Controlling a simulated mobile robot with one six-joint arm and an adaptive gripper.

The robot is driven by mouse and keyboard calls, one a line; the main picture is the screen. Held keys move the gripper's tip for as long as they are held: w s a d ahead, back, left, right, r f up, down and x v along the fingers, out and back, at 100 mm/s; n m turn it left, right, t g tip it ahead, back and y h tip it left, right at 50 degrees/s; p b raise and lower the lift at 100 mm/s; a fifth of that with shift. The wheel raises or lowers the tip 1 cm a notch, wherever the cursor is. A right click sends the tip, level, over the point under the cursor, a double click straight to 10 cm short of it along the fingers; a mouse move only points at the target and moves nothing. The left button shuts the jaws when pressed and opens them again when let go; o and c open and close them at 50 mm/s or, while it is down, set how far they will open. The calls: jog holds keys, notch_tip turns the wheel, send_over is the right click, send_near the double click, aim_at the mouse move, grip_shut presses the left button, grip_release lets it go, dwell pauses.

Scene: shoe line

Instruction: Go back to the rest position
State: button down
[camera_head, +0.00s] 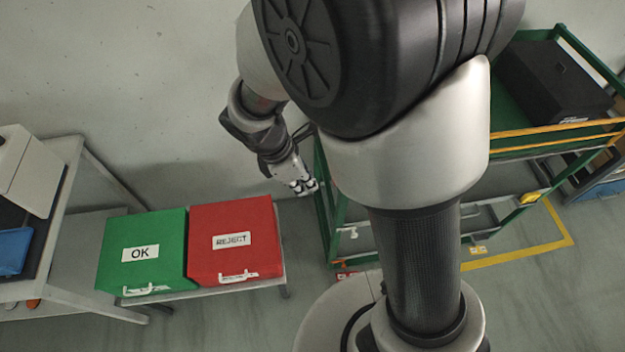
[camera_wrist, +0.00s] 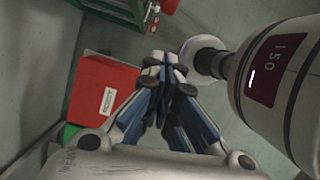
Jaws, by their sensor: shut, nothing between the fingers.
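My gripper (camera_head: 304,187) hangs from my arm at the upper middle of the head view, above and to the right of the red box. In the wrist view my gripper (camera_wrist: 165,62) shows with its fingertips together. It is shut and empty. It is apart from the boxes and the cart. Much of my arm fills the middle of the head view and hides part of the cart and floor behind it.
A green OK box (camera_head: 150,230) and a red REJECT box (camera_head: 232,215) stand side by side on a low bench. A table (camera_head: 62,180) is at the left. A green cart (camera_head: 560,150) with a black box (camera_head: 553,82) is at the right, beside yellow floor tape (camera_head: 552,240).

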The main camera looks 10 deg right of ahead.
jog(key=v, duration=0.9)
jog(key=s+d+f+m+t+y+b, duration=0.1)
jog(key=s+d+f+m+t+b, duration=0.1)
jog(key=s+d+f+m+b, duration=0.2)
jog(key=s+d+f+m+t+y+b, duration=0.2)
jog(key=s+d+f+m+b, duration=0.3)
jog(key=s+m+b, duration=0.4)
jog(key=d+m+b, duration=0.1)
jog(key=m+b, duration=0.5)
jog(key=shift+s+y, duration=0.3)
jog(key=shift+s, duration=0.05)
jog(key=shift+d, duration=0.3)
